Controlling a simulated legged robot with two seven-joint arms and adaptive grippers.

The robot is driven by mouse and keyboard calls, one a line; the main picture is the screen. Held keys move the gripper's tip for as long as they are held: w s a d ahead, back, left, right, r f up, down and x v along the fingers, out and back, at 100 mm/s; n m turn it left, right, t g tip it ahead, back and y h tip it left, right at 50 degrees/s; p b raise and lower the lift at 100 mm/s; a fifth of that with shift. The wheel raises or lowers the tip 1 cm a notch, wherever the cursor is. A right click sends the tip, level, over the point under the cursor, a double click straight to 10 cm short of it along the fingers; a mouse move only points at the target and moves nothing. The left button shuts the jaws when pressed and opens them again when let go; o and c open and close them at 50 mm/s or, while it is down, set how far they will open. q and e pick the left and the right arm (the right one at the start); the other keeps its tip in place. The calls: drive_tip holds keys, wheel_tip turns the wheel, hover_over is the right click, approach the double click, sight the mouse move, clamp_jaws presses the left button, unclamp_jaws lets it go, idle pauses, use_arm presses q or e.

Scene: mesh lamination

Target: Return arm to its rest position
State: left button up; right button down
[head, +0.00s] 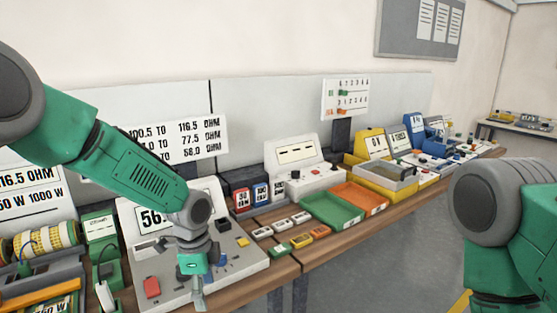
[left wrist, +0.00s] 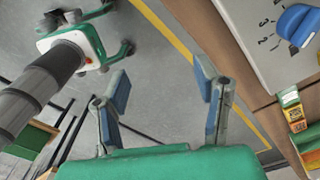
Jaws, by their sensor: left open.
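My left arm (head: 135,165) comes in from the left of the head view and bends down over the bench. Its gripper (head: 193,285) hangs in front of the grey meter console (head: 240,252) with the large display. In the left wrist view the left gripper (left wrist: 163,95) has its two blue-padded fingers spread wide with nothing between them, above the grey floor (left wrist: 165,50). My right arm (head: 510,225) shows at the right edge of the head view; its gripper is out of view.
The wooden bench (head: 345,235) carries a green tray (head: 331,209), an orange tray (head: 358,197) and a white instrument (head: 300,175). Small coloured blocks (head: 302,241) lie near its front edge. Cable spools (head: 45,240) stand at the left. The floor (head: 390,260) right of the bench is clear.

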use_arm(q)
drive_tip(key=s+a+f+n+h+b, duration=0.15)
drive_tip(key=s+f+n+b, duration=0.45)
drive_tip(key=s+f, duration=1.25)
drive_tip(key=s+a+f+n+y+b, duration=0.1)
drive_tip(key=s+a+f+n, duration=0.2)
drive_tip(key=s+a+n, duration=0.2)
drive_tip(key=s+a+f+n+y+b, duration=0.1)
drive_tip(key=s+a+f+n, duration=0.3)
drive_tip(key=s, duration=0.7)
drive_tip(key=shift+a+n+t, duration=0.4)
drive_tip(key=shift+a+n, duration=0.35)
drive_tip(key=shift+n, duration=0.25)
drive_tip(key=shift+w, duration=0.1)
